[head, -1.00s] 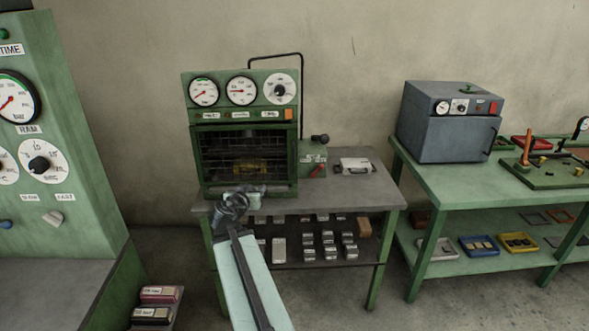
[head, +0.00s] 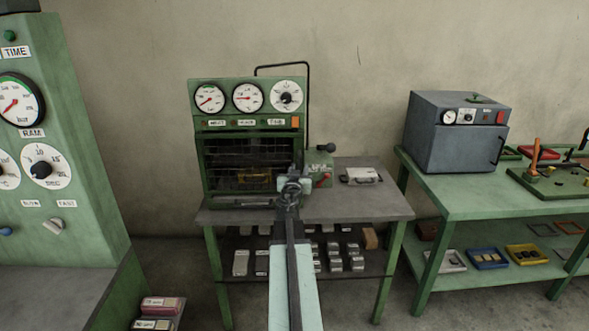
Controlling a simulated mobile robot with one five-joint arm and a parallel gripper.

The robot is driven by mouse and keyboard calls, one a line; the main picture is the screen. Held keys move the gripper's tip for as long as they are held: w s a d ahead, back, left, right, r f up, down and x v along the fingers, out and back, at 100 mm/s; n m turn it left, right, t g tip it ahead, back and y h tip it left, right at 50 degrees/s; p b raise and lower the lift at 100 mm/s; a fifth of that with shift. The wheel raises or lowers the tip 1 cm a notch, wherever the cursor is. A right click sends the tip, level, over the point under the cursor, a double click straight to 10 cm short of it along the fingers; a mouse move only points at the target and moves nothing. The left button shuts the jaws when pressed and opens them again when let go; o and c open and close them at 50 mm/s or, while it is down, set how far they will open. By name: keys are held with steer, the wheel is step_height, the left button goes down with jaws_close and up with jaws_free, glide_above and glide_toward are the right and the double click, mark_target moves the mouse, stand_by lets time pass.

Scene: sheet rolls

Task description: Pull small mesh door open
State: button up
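The small mesh door (head: 231,158) is a dark wire grille on the front of the green press cabinet (head: 247,97). It looks shut, and a yellowish block (head: 254,177) shows behind it. My gripper (head: 294,178) is in front of the cabinet's lower right, over the door's right edge in the picture. The wrist and arm hide that part of the door and any handle there. The fingers are small and dark, and I cannot tell whether they are open or touching the door.
The cabinet stands on a grey-topped table (head: 365,205) with metal blocks on its lower shelf. A small box with a lever (head: 321,168) and a light plate (head: 361,175) lie right of it. A grey oven (head: 455,132) stands on the right bench. A green machine (head: 75,190) fills the left.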

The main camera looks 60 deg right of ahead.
steer(key=shift+d, duration=0.3)
steer(key=shift+a, duration=0.1)
steer(key=shift+w, duration=0.1)
jaws_close()
steer(key=shift+w, duration=0.1)
stand_by(0.9)
